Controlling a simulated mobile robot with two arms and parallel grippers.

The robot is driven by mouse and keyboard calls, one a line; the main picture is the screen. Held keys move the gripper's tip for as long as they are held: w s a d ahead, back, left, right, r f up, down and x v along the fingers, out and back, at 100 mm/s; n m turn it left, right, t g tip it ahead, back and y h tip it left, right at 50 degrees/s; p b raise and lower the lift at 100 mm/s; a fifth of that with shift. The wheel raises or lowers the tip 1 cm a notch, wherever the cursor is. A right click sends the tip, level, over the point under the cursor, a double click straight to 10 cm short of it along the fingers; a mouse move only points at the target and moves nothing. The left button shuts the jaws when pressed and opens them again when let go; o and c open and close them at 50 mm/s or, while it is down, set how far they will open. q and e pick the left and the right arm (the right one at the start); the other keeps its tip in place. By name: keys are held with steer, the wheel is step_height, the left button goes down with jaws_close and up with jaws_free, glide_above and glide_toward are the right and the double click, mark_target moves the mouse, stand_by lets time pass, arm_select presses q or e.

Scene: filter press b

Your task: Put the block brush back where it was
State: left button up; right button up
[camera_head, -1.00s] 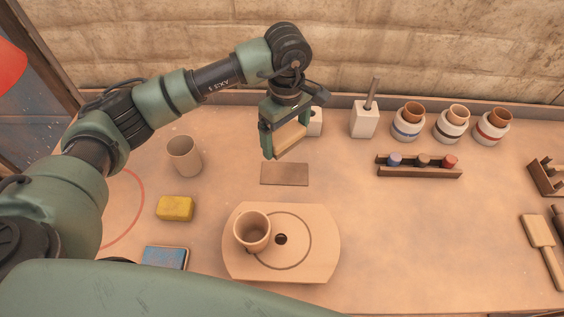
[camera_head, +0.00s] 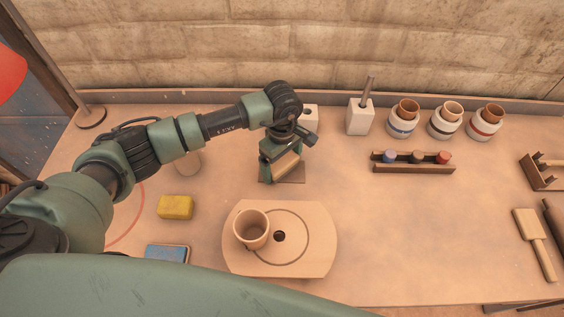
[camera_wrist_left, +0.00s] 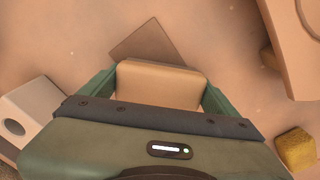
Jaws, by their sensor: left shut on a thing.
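The block brush (camera_head: 287,164) is a tan wooden block held between the fingers of my left gripper (camera_head: 281,172). In the left wrist view the block brush (camera_wrist_left: 160,82) fills the space between both green fingers. Below it is a flat brown rectangular mat (camera_head: 294,181), partly covered by the gripper and brush. The mat also shows beyond the brush in the left wrist view (camera_wrist_left: 150,45), turned at an angle to it. I cannot tell whether the brush touches the mat. My right gripper is not in view.
A round-holed board (camera_head: 315,250) with a cup (camera_head: 251,230) stands in front. A yellow sponge (camera_head: 175,207) and blue block (camera_head: 167,254) lie left; another cup (camera_head: 188,163) is partly behind my arm. A white holder (camera_head: 360,116), jars (camera_head: 402,124) and rack (camera_head: 413,167) stand right.

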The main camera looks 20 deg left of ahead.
mark_target(282, 161)
arm_select(q)
steer(key=shift+f+b, duration=0.2)
steer(key=shift+b, duration=0.1)
steer(key=o, duration=1)
steer(key=shift+r, duration=0.1)
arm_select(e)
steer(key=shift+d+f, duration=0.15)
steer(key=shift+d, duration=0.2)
arm_select(q)
steer(key=shift+o, duration=0.2)
steer(key=shift+r, duration=0.3)
step_height(282, 161, up, 11)
steer(key=shift+f+b, duration=0.15)
steer(key=shift+b, duration=0.75)
steer(key=shift+r, duration=0.5)
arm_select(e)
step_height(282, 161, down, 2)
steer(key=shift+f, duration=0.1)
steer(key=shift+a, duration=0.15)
